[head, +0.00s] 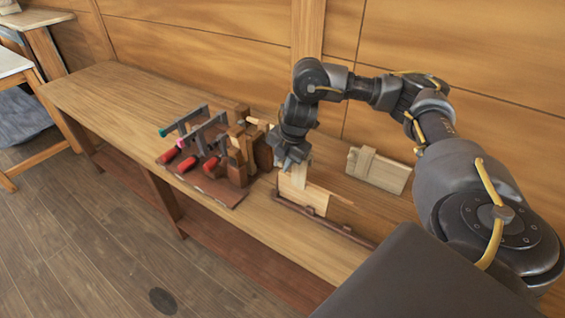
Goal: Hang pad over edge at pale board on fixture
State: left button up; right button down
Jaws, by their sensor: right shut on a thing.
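My right gripper (292,160) points down over the bench and is shut on a small pale wooden pad (299,174). The pad is at the top edge of a pale board (311,200), at its left end. The board stands upright in a dark brown fixture (335,228) along the front of the bench. From this view I cannot tell whether the pad straddles the board's edge or only touches it. The fingertips are small and partly hidden by the gripper body. My left gripper is not in view.
The wooden bench (105,90) runs along a panelled wall. Left of the gripper, a brown rack (215,190) holds several clamps with red and teal handles. Behind the board, another pale board with a block on it (379,170) stands near the wall. The bench's left end is clear.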

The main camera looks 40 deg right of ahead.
notch_tip(320, 180, down, 9)
jog(key=b, duration=0.7)
jog(key=shift+f, duration=0.2)
jog(key=shift+f, duration=0.15)
jog(key=c, duration=1.2)
grip_release()
jog(key=shift+c, duration=0.2)
jog(key=p+v, duration=0.2)
jog(key=v, duration=0.8)
jog(key=shift+r, duration=0.35)
jog(key=shift+s, duration=0.1)
